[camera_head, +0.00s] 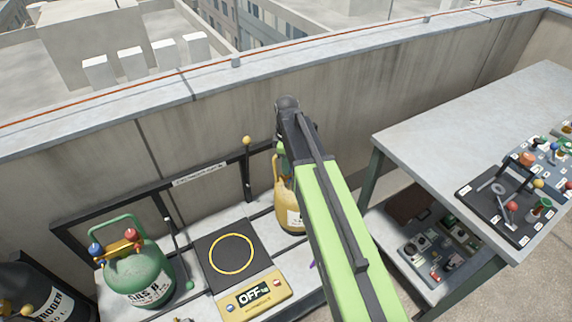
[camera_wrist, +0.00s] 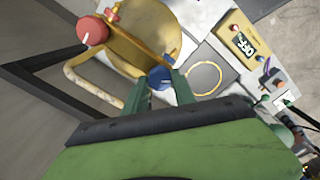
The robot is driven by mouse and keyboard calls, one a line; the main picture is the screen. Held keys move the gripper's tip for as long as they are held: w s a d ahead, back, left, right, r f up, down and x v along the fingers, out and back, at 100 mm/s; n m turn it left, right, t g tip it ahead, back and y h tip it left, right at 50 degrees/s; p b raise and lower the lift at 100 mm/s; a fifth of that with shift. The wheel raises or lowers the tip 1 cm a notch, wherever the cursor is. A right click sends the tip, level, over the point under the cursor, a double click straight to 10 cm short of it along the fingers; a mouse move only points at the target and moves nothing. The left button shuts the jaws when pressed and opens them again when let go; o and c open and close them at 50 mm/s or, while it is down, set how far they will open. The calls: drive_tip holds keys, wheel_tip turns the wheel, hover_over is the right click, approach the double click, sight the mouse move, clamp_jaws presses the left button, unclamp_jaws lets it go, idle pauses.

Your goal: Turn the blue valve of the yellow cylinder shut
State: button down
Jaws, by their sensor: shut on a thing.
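The yellow cylinder (camera_head: 289,212) stands on the bench by the wall in the head view, partly hidden behind my arm. In the wrist view its yellow top (camera_wrist: 140,38) fills the upper middle. The blue valve (camera_wrist: 159,78) sits at the near edge of that top, between the green fingers of my gripper (camera_wrist: 160,88). The fingers are shut on the blue valve. A red knob (camera_wrist: 92,31) is on the other side of the cylinder top. In the head view my arm hides the blue valve and the fingertips.
A scale (camera_head: 262,298) reading OFF with a black plate stands left of the cylinder. A green cylinder (camera_head: 140,272) is farther left, beside a dark one (camera_head: 40,300). A concrete wall (camera_head: 400,85) runs behind. A grey table (camera_head: 470,130) with tools stands right.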

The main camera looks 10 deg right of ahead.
drive_tip(key=m, duration=0.6)
drive_tip(key=shift+s+m, duration=0.1)
drive_tip(key=shift+m, duration=0.2)
drive_tip(key=m, duration=1.2)
drive_tip(key=shift+m, duration=0.3)
drive_tip(key=m, duration=0.5)
drive_tip(key=shift+m, duration=0.4)
drive_tip(key=c, duration=1)
unclamp_jaws()
drive_tip(key=shift+c, duration=0.2)
